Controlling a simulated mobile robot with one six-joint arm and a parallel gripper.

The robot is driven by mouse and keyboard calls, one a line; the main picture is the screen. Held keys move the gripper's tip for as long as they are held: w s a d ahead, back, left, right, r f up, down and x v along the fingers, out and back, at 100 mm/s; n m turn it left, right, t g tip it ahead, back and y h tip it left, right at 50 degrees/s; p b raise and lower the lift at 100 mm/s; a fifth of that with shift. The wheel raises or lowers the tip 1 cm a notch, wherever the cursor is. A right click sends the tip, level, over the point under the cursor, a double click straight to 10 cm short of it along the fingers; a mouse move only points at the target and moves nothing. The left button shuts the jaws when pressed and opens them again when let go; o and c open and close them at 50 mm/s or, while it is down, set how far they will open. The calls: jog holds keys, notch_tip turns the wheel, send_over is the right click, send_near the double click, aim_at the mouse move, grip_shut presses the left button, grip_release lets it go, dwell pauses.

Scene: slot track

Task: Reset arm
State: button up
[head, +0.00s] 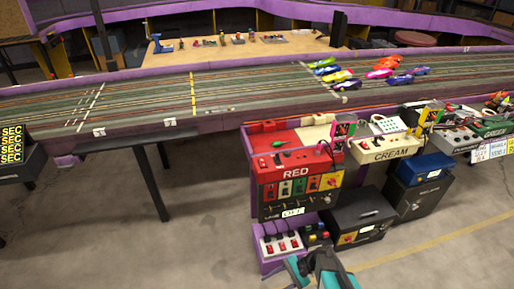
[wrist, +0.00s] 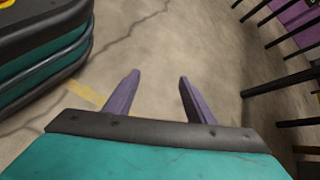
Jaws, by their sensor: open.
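My gripper (wrist: 158,88) shows in the wrist view with its two purple-grey fingers apart and nothing between them. It points toward the bare concrete floor. In the head view, part of my teal arm (head: 322,270) shows at the bottom edge, low in front of the red control box; the fingertips cannot be made out there.
The slot track (head: 240,92) crosses the head view with several toy cars (head: 383,72) on it. A red control box (head: 297,180), a cream control box (head: 390,148) and a black case (head: 360,218) stand below it. The floor (head: 150,240) at left is clear.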

jog(key=s+r+n+g+h+p, duration=0.3)
jog(key=s+r+n+h, duration=0.15)
jog(key=s, duration=0.75)
jog(key=s+d+r+n+h, duration=0.1)
jog(key=s+d+n+h, duration=0.4)
jog(key=d, duration=0.5)
jog(key=shift+d+r+h, duration=0.25)
jog(key=shift+r+h, duration=0.1)
jog(key=shift+h, duration=0.1)
dwell(0.6)
